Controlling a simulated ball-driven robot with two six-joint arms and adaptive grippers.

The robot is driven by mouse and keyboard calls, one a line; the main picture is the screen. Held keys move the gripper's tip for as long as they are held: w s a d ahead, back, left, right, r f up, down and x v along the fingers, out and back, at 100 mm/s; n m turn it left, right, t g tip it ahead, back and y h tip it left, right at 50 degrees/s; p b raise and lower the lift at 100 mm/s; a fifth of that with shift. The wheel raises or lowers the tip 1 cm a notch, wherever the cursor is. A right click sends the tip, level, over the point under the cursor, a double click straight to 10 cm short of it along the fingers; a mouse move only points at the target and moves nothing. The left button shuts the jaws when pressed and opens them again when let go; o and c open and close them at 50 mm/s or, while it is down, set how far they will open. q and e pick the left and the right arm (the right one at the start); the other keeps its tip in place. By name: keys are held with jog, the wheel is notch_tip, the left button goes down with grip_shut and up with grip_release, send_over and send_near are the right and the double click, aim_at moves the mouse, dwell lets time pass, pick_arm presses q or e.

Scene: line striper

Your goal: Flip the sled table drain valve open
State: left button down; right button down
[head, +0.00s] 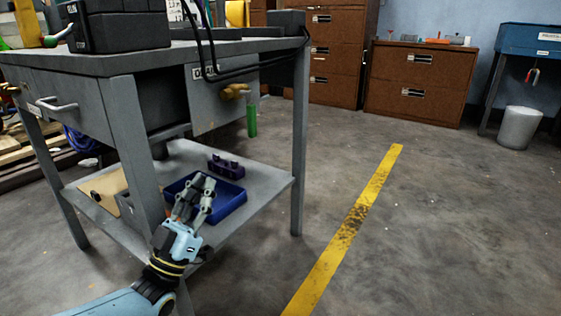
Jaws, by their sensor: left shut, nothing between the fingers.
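The grey sled table (120,62) stands at the left of the head view. On a plate under its top is a brass drain valve (233,93) with a green handle (252,121) that hangs straight down. My left gripper (202,185) is shut and empty. It is below and to the left of the valve, apart from the green handle, and appears in front of the blue tray on the lower shelf. I cannot tell whether it touches the tray. My right gripper is not in view.
The lower shelf (262,180) holds the blue tray (232,203) and a dark purple block (227,167). A table leg (300,150) stands right of the valve. Black cables (262,68) drape above it. The floor around the yellow line (350,226) is clear.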

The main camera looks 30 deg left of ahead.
aim_at(250, 112)
pick_arm(q)
jog(key=shift+r+h, duration=0.25)
jog(key=shift+h, duration=0.05)
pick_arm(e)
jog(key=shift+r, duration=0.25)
